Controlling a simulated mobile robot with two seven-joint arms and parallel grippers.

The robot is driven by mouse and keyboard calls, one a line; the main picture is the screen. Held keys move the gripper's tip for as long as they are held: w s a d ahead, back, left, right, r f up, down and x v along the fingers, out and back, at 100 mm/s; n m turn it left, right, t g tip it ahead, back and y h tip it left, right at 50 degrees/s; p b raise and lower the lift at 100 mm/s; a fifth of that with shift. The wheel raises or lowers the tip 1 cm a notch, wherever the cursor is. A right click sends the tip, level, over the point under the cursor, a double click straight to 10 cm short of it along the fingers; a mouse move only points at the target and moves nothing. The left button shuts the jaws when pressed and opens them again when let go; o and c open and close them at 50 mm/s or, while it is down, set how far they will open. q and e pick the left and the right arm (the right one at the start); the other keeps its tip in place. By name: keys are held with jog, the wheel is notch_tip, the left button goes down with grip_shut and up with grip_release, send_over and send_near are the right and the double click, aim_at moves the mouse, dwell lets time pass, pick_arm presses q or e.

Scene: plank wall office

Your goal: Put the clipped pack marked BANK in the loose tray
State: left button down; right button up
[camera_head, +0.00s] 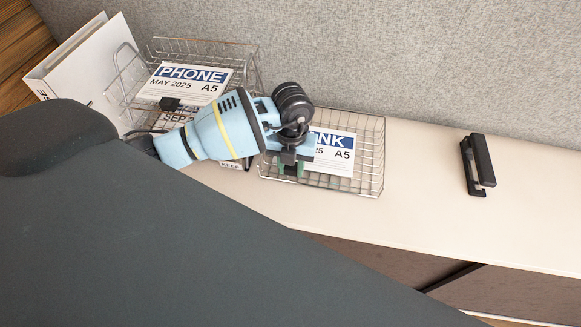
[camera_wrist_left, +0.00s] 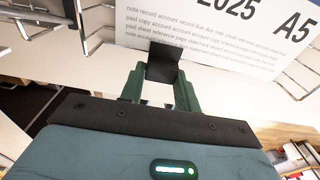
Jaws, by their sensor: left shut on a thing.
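The clipped pack marked BANK (camera_head: 334,160), a white sheet with a blue band, shows only "NK" and part of the date beside my gripper. It lies within the outline of the loose wire tray (camera_head: 377,178); I cannot tell whether it touches the tray floor. My left gripper (camera_head: 291,168) is over the tray's left part. In the left wrist view its green fingers (camera_wrist_left: 160,90) are shut on the black clip (camera_wrist_left: 164,65) at the edge of the pack (camera_wrist_left: 225,30). My right gripper is not in view.
Stacked wire trays (camera_head: 255,62) stand at left, with a PHONE pack (camera_head: 190,82) on top and another pack (camera_head: 176,118) below. A white binder (camera_head: 85,65) stands beside them. A black stapler (camera_head: 478,165) lies at right. The desk between it and the loose tray is clear.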

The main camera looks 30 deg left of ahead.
pick_arm(q)
jog(key=shift+w+a+f, duration=0.1)
jog(key=shift+w+a, duration=0.5)
jog(key=shift+w, duration=0.15)
jog(key=shift+f, duration=1.75)
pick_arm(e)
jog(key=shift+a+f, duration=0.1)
pick_arm(q)
jog(key=shift+f, duration=0.1)
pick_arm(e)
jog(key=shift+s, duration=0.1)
pick_arm(q)
jog(key=c, duration=1)
grip_release()
jog(key=r, duration=1.2)
jog(key=shift+w+a+r+p, duration=0.1)
jog(key=shift+w+p, duration=0.2)
jog(key=shift+p, duration=0.05)
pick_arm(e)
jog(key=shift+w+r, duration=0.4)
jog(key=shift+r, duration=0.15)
